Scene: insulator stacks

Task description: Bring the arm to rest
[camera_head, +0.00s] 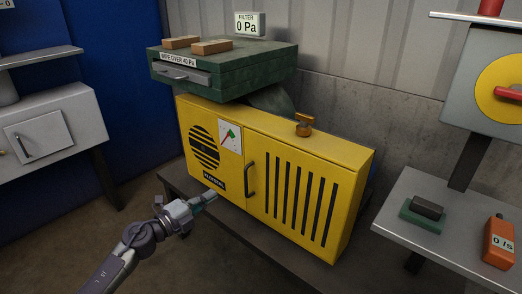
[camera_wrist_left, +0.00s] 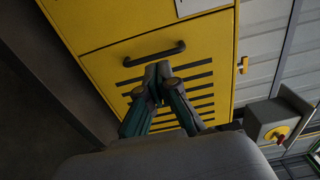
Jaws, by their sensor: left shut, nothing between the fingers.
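My left gripper (camera_head: 211,194) reaches in from the lower left in the head view. It is in front of the lower left part of the yellow cabinet (camera_head: 235,150). In the left wrist view the gripper (camera_wrist_left: 158,72) has its fingertips together, with nothing between them. Behind the fingertips are the cabinet's black slots and its dark handle (camera_wrist_left: 154,54). The handle also shows in the head view (camera_head: 250,181), to the right of the gripper. I cannot tell exactly how far the fingertips are from the cabinet. My right gripper is not in view.
The cabinet stands on a dark bench (camera_head: 264,238). A green filter box (camera_head: 225,75) with two wooden blocks sits above it. On the right, a grey table (camera_head: 445,239) holds an orange meter (camera_head: 499,242) and a dark block on a green base. A grey cabinet (camera_head: 75,112) stands at left.

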